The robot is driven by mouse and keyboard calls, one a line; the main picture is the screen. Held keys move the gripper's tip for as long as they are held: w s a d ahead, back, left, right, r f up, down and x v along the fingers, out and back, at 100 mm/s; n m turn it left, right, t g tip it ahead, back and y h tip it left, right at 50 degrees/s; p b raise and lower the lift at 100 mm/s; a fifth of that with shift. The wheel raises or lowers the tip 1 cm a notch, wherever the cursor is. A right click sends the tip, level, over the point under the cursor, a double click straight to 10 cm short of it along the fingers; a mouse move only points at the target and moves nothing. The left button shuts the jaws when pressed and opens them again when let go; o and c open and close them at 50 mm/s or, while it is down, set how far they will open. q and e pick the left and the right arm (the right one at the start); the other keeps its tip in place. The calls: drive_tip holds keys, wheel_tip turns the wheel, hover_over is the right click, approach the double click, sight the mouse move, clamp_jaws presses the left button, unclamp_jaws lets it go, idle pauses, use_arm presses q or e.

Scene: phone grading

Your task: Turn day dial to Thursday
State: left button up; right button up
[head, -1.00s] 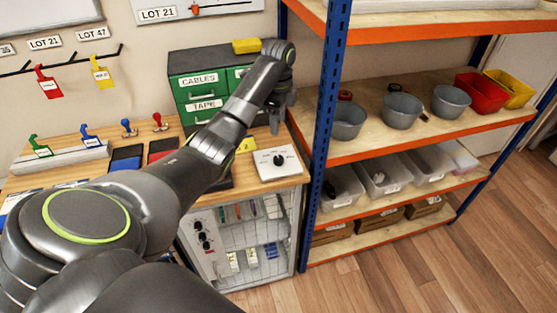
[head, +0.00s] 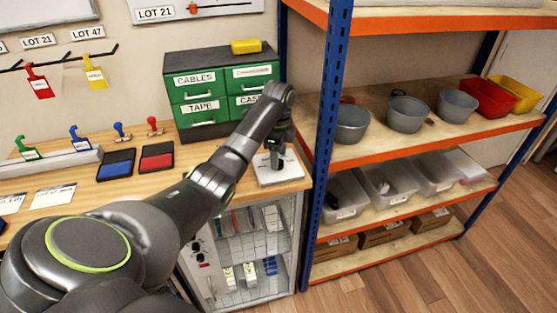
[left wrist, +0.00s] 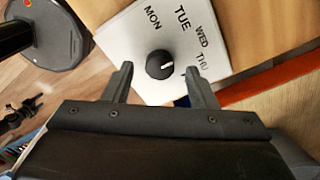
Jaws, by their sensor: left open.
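The day dial is a black round knob (left wrist: 160,64) with a white pointer mark, on a white plate (left wrist: 130,38) printed MON, TUE, WED and THU. The mark sits on the knob's right side; which day it points to is hard to tell. My left gripper (left wrist: 159,76) is open, with one finger to each side of the knob in the picture; no contact shows. In the head view my left gripper (head: 276,160) is low over the white plate (head: 287,177) and hides the knob. My right gripper is not in view.
The plate lies at the right end of the wooden bench (head: 225,158), beside a blue shelf post (head: 326,120). A green drawer cabinet (head: 187,93) stands behind. Red (head: 157,160) and blue (head: 116,166) ink pads lie to the left.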

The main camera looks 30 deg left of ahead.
use_arm(q)
drive_tip(key=shift+f, duration=0.75)
drive_tip(key=c, duration=1)
drive_tip(key=shift+o, duration=0.2)
